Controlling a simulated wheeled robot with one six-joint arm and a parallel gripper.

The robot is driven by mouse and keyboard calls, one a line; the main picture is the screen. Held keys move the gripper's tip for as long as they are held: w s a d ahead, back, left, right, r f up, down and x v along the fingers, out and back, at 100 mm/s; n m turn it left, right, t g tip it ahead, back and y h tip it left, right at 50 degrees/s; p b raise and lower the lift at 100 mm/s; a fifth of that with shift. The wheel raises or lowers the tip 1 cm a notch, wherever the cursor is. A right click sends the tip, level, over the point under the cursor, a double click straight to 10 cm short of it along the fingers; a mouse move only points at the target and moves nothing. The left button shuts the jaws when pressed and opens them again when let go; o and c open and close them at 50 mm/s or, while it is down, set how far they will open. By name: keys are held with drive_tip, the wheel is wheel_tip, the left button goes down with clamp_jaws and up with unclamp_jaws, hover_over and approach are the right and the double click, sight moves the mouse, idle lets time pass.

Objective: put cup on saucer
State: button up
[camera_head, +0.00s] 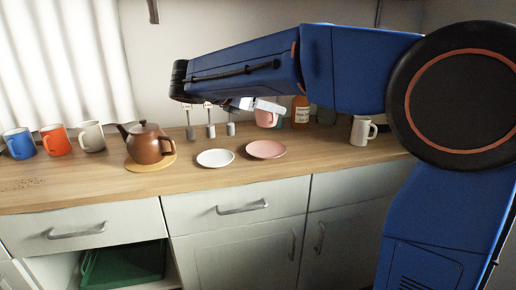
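A pink cup (266,119) shows just below my gripper (262,105) near the back of the counter, its upper part hidden by the gripper. I cannot tell whether the fingers grip it or whether it stands on the counter. A pink saucer (266,149) lies empty on the counter in front of and below the cup. A white saucer (215,158) lies empty to its left. A white mug (360,132) stands upright to the right, near my arm.
A brown teapot (147,144) sits on a round wooden mat (133,164). Blue (19,144), orange (56,140) and cream (92,136) mugs stand at left. Several grey-ended utensils (211,130) and an amber bottle (300,111) are at the back.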

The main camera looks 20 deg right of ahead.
drive_tip(key=shift+f, duration=4.5)
drive_tip(key=shift+f, duration=0.1)
drive_tip(key=o, duration=1.1)
drive_tip(key=shift+o, duration=0.2)
drive_tip(key=v, duration=1.2)
drive_tip(key=shift+r, duration=0.2)
